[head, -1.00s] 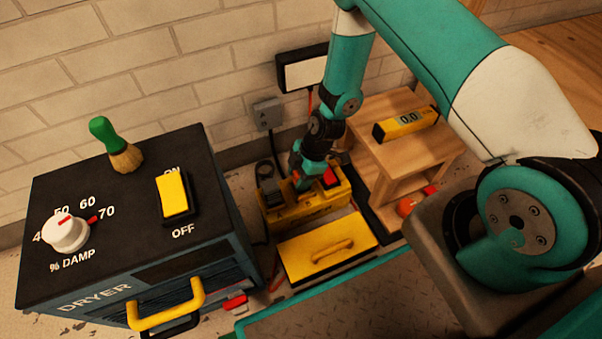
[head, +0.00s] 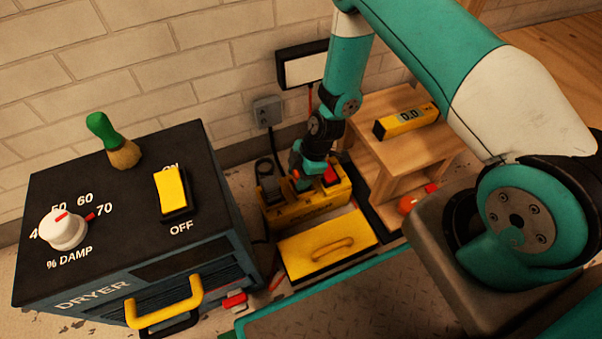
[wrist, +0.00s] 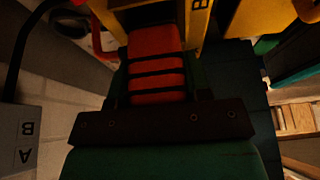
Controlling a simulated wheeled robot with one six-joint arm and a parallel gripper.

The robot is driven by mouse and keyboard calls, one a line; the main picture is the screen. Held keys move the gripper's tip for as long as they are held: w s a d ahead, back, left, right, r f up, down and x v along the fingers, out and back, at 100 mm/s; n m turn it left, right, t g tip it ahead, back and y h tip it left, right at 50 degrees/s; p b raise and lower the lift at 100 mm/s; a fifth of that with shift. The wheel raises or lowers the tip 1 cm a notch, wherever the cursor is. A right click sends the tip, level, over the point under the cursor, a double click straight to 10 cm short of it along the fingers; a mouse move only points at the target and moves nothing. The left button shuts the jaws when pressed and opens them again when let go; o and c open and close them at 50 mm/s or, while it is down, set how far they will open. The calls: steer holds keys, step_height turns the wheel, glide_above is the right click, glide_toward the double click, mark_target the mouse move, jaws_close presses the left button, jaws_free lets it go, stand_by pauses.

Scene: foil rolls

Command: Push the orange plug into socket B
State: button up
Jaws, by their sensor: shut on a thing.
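My gripper (wrist: 155,65) is shut on the orange plug (wrist: 155,72), a ribbed block between the dark fingers in the wrist view. The plug's far end lies against or close to a yellow unit (wrist: 193,35) with a letter B on it. Whether its pins are inside a socket is hidden. In the head view my gripper (head: 303,182) is low at the back of the yellow unit (head: 312,209), and the plug is mostly hidden by my wrist. A grey wall box (head: 267,110) has a black cable in it; the wrist view shows this box (wrist: 20,135) marked A and B.
A dryer (head: 60,190) with a knob, a yellow switch and a brush stands at left. A wooden stand (head: 410,150) with a yellow meter (head: 406,120) is close on the right. Room is tight.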

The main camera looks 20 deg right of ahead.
steer(key=shift+f, duration=0.4)
stand_by(0.4)
steer(key=o, duration=1)
steer(key=shift+o, duration=0.2)
steer(key=shift+r, duration=0.1)
steer(key=shift+r+p, duration=3.35)
steer(key=shift+r, duration=0.6)
